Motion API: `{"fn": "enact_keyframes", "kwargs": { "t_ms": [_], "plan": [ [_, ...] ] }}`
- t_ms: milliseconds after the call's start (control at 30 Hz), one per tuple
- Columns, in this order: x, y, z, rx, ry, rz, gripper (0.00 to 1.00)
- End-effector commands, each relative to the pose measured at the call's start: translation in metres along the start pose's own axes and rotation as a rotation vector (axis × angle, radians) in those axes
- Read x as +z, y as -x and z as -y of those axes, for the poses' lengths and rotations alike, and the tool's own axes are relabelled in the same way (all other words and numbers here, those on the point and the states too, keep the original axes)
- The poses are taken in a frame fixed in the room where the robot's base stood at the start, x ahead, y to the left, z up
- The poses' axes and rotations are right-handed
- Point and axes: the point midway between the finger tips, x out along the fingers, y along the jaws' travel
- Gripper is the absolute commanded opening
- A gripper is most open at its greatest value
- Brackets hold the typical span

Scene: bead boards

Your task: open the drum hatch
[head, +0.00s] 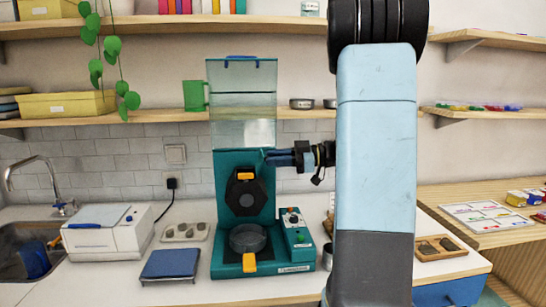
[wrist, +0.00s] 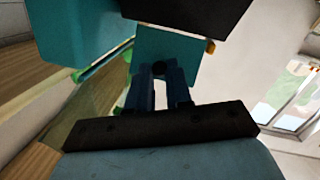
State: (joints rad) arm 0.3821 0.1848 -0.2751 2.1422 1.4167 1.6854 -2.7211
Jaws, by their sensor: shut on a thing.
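A teal machine (head: 228,230) stands on the counter. A black hexagonal hatch (head: 245,198) with an orange piece at its top sits flat on the machine's upright front, and looks closed. A clear panel (head: 243,105) with a blue handle stands upright above the body. My gripper (head: 268,158) reaches in from the right at the machine's upper right edge, above and right of the hatch. It is shut on a small part there, mostly hidden by the fingers. In the wrist view my blue fingers (wrist: 160,85) are against a teal surface; the hatch cannot be made out.
A round grey dish (head: 248,238) sits at the machine's base, with an orange tab (head: 249,263) in front. A control box (head: 295,238) stands at its right. A blue pad (head: 170,264) and white appliance (head: 107,232) are to the left. A shelf (head: 160,121) runs behind.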

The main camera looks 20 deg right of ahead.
Motion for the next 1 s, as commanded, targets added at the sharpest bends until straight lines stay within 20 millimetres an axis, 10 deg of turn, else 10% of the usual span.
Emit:
{"fn": "enact_keyframes", "kwargs": {
  "t_ms": [767, 800, 1000],
  "plan": [
    [0.0069, 0.0015, 0.0023, 0.031, -0.017, -0.087, 0.00],
    [0.0069, 0.0015, 0.0024, 0.031, -0.017, -0.087, 0.23],
    [0.0064, 0.0019, 0.0022, 0.031, -0.016, -0.087, 0.42]
  ]
}}
